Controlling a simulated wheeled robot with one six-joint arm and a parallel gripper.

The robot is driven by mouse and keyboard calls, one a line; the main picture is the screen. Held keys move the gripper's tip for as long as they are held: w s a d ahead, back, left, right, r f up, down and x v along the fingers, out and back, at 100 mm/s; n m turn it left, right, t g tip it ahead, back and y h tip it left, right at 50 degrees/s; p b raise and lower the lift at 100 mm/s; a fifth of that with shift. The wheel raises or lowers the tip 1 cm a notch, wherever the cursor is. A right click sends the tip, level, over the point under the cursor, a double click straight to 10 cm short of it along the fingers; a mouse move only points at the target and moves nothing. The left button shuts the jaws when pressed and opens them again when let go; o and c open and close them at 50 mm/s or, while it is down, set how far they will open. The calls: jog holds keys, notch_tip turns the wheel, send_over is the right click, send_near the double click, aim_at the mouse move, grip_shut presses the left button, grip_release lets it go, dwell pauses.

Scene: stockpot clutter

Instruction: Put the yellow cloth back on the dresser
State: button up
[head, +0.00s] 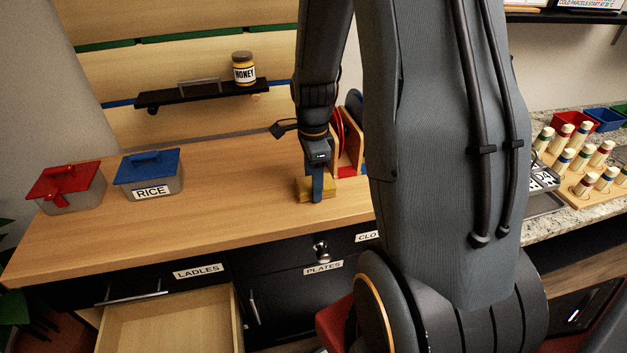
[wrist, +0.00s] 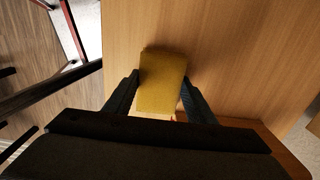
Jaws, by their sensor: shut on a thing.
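The yellow cloth (wrist: 162,80) is a folded block between the two fingers of my gripper (wrist: 160,100) in the wrist view. In the head view the yellow cloth (head: 303,188) shows around the fingers of my gripper (head: 317,193), at the wooden top of the dresser (head: 220,205). My gripper is shut on the cloth and points down near the dresser's front edge. The cloth is at or just above the wood; I cannot tell whether it touches. Part of it is hidden by my finger in the head view.
A grey box with a red lid (head: 68,188) and a RICE box with a blue lid (head: 150,175) stand at the left. A rack with red plates (head: 348,140) is close behind my gripper. An open, empty drawer (head: 170,320) sticks out below. The dresser top's middle is clear.

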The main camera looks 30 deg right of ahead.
jog(key=shift+f, duration=0.15)
jog(key=o, duration=1.1)
notch_tip(320, 180, up, 11)
jog(key=b, duration=0.3)
jog(key=s+a+f+n+t, duration=0.1)
jog(key=s+a+f+n, duration=0.1)
jog(key=a+n, duration=0.4)
jog(key=s+a+f+n, duration=0.2)
jog(key=s+a+n, duration=0.3)
jog(key=n, duration=1)
jog(key=shift+s+a+f+t, duration=0.3)
jog(key=shift+a+f+t, duration=0.1)
jog(key=shift+a, duration=0.4)
